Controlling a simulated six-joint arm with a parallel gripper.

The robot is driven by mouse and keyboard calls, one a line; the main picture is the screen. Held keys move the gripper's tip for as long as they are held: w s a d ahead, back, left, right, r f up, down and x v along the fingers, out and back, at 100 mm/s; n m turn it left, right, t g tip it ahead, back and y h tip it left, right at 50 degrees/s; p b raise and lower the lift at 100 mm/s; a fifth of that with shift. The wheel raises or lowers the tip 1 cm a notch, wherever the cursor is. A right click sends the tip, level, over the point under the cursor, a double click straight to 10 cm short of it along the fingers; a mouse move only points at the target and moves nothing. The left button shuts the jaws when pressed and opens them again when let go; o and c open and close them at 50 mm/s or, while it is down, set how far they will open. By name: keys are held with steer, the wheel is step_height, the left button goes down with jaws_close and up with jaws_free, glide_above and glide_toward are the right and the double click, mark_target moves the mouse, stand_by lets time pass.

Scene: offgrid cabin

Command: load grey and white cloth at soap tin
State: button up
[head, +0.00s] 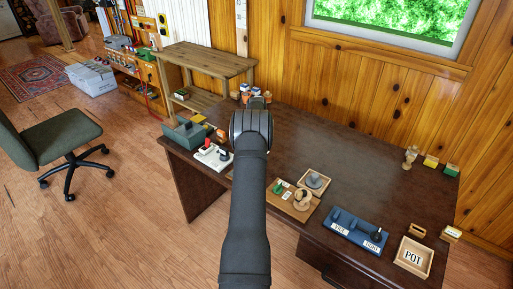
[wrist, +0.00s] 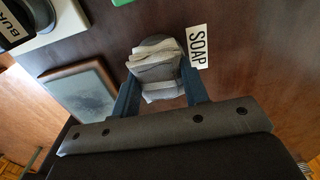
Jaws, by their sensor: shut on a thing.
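In the wrist view my gripper (wrist: 159,74) has its two blue fingers closed on the folded grey and white cloth (wrist: 156,66), which sits between them. A rounded grey edge shows just behind the cloth; I cannot tell whether it is part of the cloth or a tin under it. A white SOAP label (wrist: 198,46) lies on the dark table right beside the cloth, to its right. I cannot make out a soap tin clearly. In the head view my arm hides the fingers and the cloth.
In the wrist view a wood-rimmed tray (wrist: 104,72) lies left of the gripper, with a white board (wrist: 78,24) beyond it. In the head view the desk (head: 340,150) carries a blue rack (head: 355,231) and a POT tray (head: 431,256) at front right. Its middle is clear.

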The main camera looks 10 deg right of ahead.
stand_by(0.4)
steer(key=shift+r, duration=3.45)
steer(key=shift+s, duration=0.1)
